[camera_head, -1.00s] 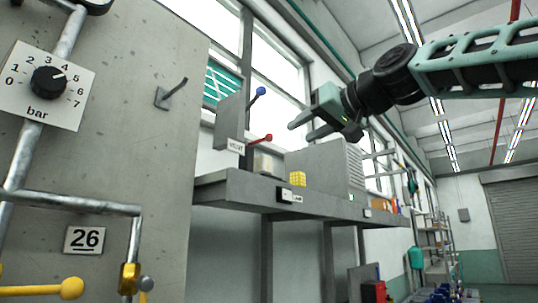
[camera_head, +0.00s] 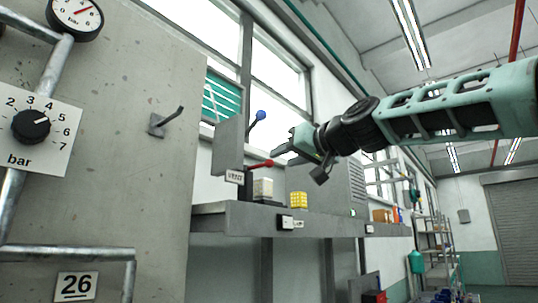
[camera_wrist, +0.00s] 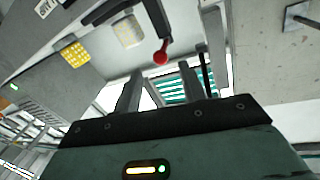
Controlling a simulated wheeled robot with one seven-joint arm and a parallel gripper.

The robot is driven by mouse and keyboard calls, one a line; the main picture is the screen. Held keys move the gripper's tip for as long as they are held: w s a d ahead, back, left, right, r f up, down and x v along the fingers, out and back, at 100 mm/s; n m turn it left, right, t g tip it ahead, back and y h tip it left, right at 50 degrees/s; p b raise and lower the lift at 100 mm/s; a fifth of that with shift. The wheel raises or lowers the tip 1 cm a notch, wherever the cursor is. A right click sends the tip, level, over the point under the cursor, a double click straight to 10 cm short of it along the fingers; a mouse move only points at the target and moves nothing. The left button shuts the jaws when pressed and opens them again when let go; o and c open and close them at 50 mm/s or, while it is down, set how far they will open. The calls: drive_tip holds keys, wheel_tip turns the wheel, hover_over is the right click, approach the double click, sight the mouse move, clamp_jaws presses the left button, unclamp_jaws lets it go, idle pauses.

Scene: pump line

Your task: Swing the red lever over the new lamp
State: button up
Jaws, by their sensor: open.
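The red lever (camera_head: 260,164) sticks out above the shelf, its round red knob pointing right. In the wrist view the knob of the red lever (camera_wrist: 160,57) lies just beyond and between my open fingers, with nothing held. My gripper (camera_head: 284,143) is open, close to the knob on its right; it also shows in the wrist view (camera_wrist: 160,88). A pale block (camera_head: 263,187) stands below the lever, and a yellow gridded block (camera_head: 298,199) stands to its right. Both show in the wrist view too, pale (camera_wrist: 128,30) and yellow (camera_wrist: 75,54). I cannot tell which is the new lamp.
A blue-knobbed lever (camera_head: 260,116) rises above the red one beside a grey upright plate (camera_head: 228,145). The grey shelf (camera_head: 235,218) runs below, with a grey louvred cabinet (camera_head: 347,185) behind my gripper. A concrete panel with a hook (camera_head: 166,122) stands at left.

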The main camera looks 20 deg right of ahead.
sight(273, 162)
drive_tip(key=p+x, duration=0.1)
drive_tip(key=x, duration=0.6)
clamp_jaws()
